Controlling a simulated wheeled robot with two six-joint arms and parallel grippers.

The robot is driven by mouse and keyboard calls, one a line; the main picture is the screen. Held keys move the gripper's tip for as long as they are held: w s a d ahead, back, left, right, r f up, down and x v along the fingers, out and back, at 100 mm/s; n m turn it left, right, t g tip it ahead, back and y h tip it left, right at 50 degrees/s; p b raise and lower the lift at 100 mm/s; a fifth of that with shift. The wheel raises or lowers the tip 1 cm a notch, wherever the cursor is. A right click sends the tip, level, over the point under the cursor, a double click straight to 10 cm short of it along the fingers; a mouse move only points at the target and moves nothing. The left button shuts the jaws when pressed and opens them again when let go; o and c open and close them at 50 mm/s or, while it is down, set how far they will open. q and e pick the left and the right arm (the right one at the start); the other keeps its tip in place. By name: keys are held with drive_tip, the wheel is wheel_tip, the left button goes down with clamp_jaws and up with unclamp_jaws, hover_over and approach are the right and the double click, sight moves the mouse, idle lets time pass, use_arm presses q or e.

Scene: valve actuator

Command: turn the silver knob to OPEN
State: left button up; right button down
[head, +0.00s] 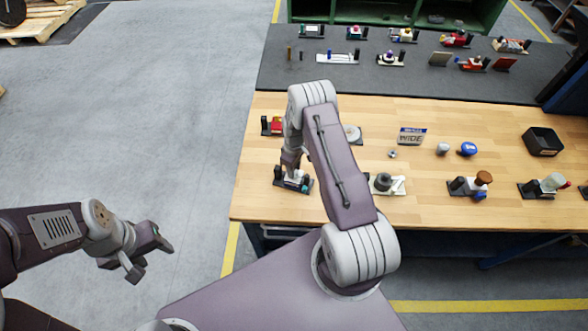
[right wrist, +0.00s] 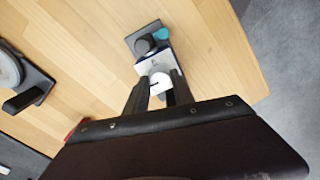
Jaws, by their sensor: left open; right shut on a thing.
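A small valve actuator (head: 294,184) stands at the left front of the wooden table, mostly under my right arm. In the right wrist view it has a dark base, a white body, a black round part (right wrist: 145,45) and a teal part (right wrist: 161,34). My right gripper (head: 291,167) is over it, pointing down. In the right wrist view the right gripper (right wrist: 160,93) is shut on its pale silver knob (right wrist: 158,82), with a finger on each side. Any OPEN marking is too small to read. My left gripper (head: 153,262) is open and empty over the floor.
A black bin (head: 542,141) is at the far right. A dark mat (head: 290,75) with several devices lies at the back.

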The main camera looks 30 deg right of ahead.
drive_tip(key=shift+f+m+b, duration=0.15)
drive_tip(key=shift+m+b, duration=0.8)
drive_tip(key=shift+m, duration=0.05)
drive_tip(key=m+b, duration=0.2)
drive_tip(key=shift+m, duration=0.3)
drive_tip(key=m+b, duration=0.2)
drive_tip(key=m, duration=0.1)
drive_tip(key=shift+m, duration=0.3)
drive_tip(key=shift+m+b, duration=0.45)
drive_tip(key=shift+m, duration=0.85)
drive_tip(key=shift+r, duration=0.2)
drive_tip(key=c, duration=1.1)
unclamp_jaws()
drive_tip(key=shift+o, duration=0.2)
